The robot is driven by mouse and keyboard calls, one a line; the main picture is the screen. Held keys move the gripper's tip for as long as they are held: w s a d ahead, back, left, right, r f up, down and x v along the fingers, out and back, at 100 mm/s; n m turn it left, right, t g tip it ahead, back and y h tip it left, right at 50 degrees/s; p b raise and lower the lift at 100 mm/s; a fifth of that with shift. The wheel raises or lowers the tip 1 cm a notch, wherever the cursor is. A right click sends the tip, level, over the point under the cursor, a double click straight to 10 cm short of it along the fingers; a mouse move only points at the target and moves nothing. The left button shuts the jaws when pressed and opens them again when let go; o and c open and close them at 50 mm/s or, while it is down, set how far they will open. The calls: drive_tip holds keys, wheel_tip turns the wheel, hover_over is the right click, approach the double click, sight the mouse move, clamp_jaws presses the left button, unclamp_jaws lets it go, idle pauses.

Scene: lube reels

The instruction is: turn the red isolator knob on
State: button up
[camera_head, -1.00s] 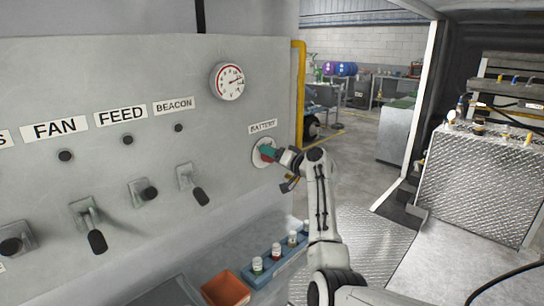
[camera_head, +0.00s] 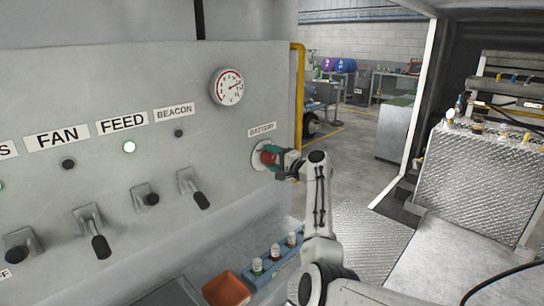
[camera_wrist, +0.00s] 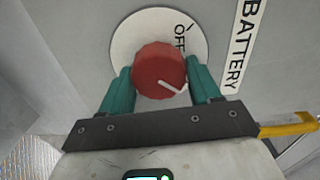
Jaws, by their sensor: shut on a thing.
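The red isolator knob (camera_wrist: 158,71) sits on a round pale plate (camera_wrist: 126,38) marked OFF, beside the BATTERY label (camera_wrist: 242,42). In the wrist view its white pointer line aims to the lower right, away from the OFF mark. My gripper (camera_wrist: 160,80) is shut on the knob, with one green finger on each side. In the head view the knob (camera_head: 267,157) is partly hidden by my gripper (camera_head: 273,156) at the panel's right end. Any ON mark is not visible.
Below are an orange tray (camera_head: 227,289) and a blue rack (camera_head: 272,264) with bottles. A yellow pipe (camera_head: 299,90) runs nearby.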

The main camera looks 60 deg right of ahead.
drive_tip(key=shift+s+f+m, duration=0.1)
drive_tip(key=shift+m, duration=0.5)
drive_tip(key=o, duration=1)
drive_tip(key=shift+c, duration=0.2)
drive_tip(key=b+v, duration=0.1)
drive_tip(key=v, duration=0.9)
drive_tip(key=shift+s+b, duration=0.3)
drive_tip(key=shift+b, duration=0.05)
drive_tip(key=shift+a, duration=0.1)
drive_tip(key=s+a+f+n+g+y, duration=0.2)
drive_tip(key=a+f+n+g+y, duration=0.5)
drive_tip(key=a+f, duration=1.55)
drive_tip(key=s+a+f+n+g+h, duration=0.1)
drive_tip(key=s+a+f+n+g, duration=0.1)
drive_tip(key=s+a, duration=0.5)
drive_tip(key=s+a+f+n+g+h, duration=0.1)
drive_tip(key=s+a+f+n+g, duration=0.1)
drive_tip(key=s+a+n+g, duration=0.2)
drive_tip(key=s+a+f+n+g+h, duration=0.1)
drive_tip(key=s+a+f+n+g, duration=0.2)
drive_tip(key=s+a+n, duration=0.4)
drive_tip(key=s+a, duration=0.3)
drive_tip(key=s, duration=0.1)
drive_tip(key=shift+s+a+g, duration=0.2)
drive_tip(key=shift+a+g, duration=0.05)
drive_tip(key=shift+g, duration=0.05)
